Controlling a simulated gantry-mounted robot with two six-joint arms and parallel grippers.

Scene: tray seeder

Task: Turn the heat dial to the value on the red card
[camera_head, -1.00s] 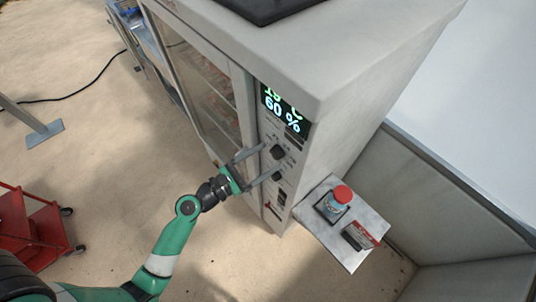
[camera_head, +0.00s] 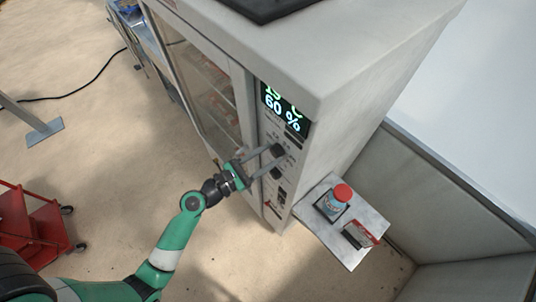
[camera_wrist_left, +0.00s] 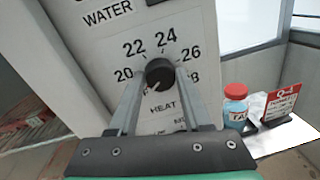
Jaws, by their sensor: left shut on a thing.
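The heat dial (camera_wrist_left: 160,72) is a black knob on the cabinet's pale front panel, with numbers from 20 to 28 around it and HEAT printed below. A small pale mark shows at its lower edge. My left gripper (camera_wrist_left: 158,78) is shut on this dial, one finger on each side. In the head view, my left gripper (camera_head: 274,156) reaches the panel from the left; the fingers partly hide the dial. The red card (camera_wrist_left: 283,100) stands upright at the right in the wrist view; its print is too small to read surely. The red card also shows in the head view (camera_head: 366,236).
A second black knob (camera_head: 276,174) sits just below the gripped one. The lit display (camera_head: 283,107) reads 60 %, with a partly cut-off temperature above. A red-capped bottle (camera_head: 336,203) stands beside the card on a metal shelf (camera_head: 345,253). A red cart (camera_head: 30,225) stands far left.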

